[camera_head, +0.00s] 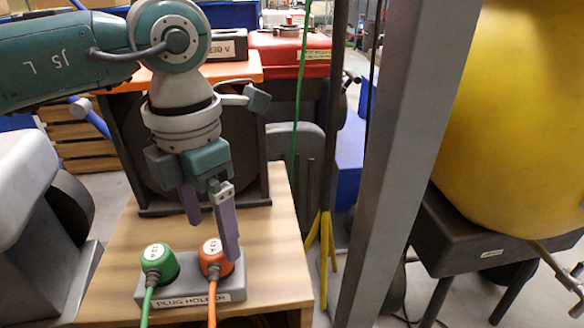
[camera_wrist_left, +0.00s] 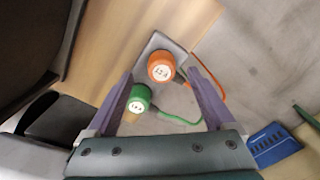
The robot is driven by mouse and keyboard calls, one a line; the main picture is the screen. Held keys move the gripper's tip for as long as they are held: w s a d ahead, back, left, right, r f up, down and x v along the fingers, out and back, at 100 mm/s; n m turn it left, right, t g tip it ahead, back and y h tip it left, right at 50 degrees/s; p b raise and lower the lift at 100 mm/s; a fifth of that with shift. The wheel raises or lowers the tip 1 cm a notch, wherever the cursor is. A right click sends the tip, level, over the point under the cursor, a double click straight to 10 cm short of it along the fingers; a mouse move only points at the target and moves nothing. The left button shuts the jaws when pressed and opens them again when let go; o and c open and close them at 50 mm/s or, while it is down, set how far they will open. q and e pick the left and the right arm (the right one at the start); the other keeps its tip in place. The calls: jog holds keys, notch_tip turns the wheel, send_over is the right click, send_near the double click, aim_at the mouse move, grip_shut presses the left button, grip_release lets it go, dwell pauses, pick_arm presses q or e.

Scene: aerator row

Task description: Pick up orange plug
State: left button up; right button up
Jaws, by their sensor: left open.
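The orange plug (camera_head: 219,262), with a white label on top and an orange cord, sits in the grey plug holder (camera_head: 235,288) on the wooden table. The green plug (camera_head: 160,265) sits in the holder to its left, with a green cord. My left gripper (camera_head: 212,241) is open, with purple fingers pointing down over the holder; one finger partly covers the orange plug. In the left wrist view the orange plug (camera_wrist_left: 161,67) appears between the fingertips and the green plug (camera_wrist_left: 139,99) nearer the palm. Contact cannot be told. My right gripper is not seen.
The wooden table top (camera_head: 270,255) is clear right of the holder. A grey post (camera_head: 395,165) stands to the right, before a large yellow tank (camera_head: 520,110). Behind the arm is an orange shelf with a red container (camera_head: 290,55). A grey machine (camera_head: 25,190) stands at left.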

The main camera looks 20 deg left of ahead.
aim_at(214, 247)
pick_arm(q)
jog(key=f+b, duration=0.1)
jog(key=f, duration=0.1)
jog(key=f+b, duration=0.1)
jog(key=f, duration=0.1)
jog(key=shift+s+d+f, duration=0.1)
jog(key=shift+s+f, duration=0.1)
jog(key=shift+f, duration=0.1)
jog(key=shift+r, duration=0.1)
jog(key=shift+c, duration=0.8)
grip_shut()
